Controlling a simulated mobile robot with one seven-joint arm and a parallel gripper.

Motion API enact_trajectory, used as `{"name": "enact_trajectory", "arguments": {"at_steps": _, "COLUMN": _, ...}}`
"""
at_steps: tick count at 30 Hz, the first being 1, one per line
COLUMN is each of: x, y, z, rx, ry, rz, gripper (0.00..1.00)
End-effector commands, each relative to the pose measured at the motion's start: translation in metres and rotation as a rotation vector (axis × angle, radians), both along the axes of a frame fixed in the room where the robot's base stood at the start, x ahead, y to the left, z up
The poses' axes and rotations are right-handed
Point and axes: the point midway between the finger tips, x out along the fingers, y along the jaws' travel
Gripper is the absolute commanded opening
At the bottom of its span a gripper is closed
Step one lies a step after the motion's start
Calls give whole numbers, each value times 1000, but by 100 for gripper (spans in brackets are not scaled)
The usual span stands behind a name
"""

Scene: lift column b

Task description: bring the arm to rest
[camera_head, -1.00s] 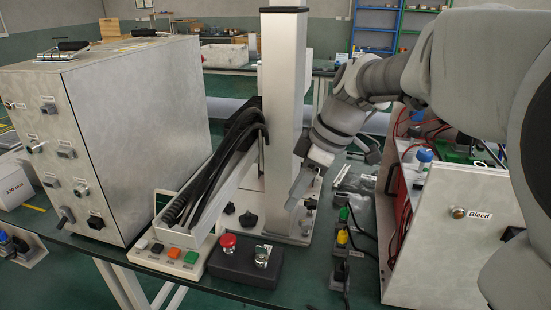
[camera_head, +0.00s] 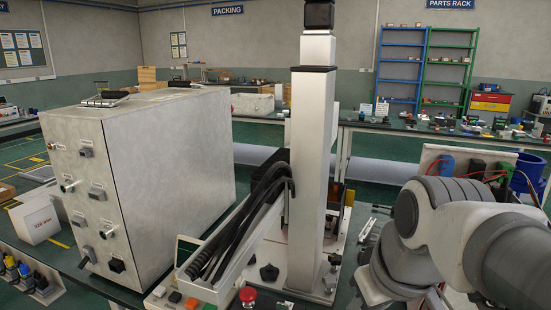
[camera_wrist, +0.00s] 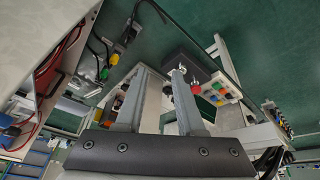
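My arm (camera_head: 455,235) fills the lower right of the head view, folded to the right of the lift column (camera_head: 311,160). My gripper's end is hidden or out of frame there. In the wrist view my gripper (camera_wrist: 160,75) shows two grey fingers set apart, with bench clutter visible between them and nothing held. A red button (camera_wrist: 197,89) on a dark box lies beyond the right finger. How far the fingers are from the bench things I cannot tell.
A grey cabinet (camera_head: 150,170) with connectors stands left of the column. A control box (camera_head: 182,298) and a red emergency button (camera_head: 248,296) lie in front. Black hoses (camera_head: 245,215) run to the column. A blue cylinder (camera_head: 528,172) and wired panel stand at right.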

Motion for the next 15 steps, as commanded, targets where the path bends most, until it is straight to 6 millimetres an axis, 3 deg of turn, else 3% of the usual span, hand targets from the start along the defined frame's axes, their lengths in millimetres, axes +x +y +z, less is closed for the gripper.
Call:
{"name": "enact_trajectory", "arguments": {"at_steps": 6, "x": -32, "y": -12, "z": -10, "rx": 67, "ry": -107, "rz": -255, "gripper": 38}}
{"name": "enact_trajectory", "arguments": {"at_steps": 15, "x": -31, "y": -13, "z": 63, "rx": 71, "ry": -105, "rz": -269, "gripper": 38}}
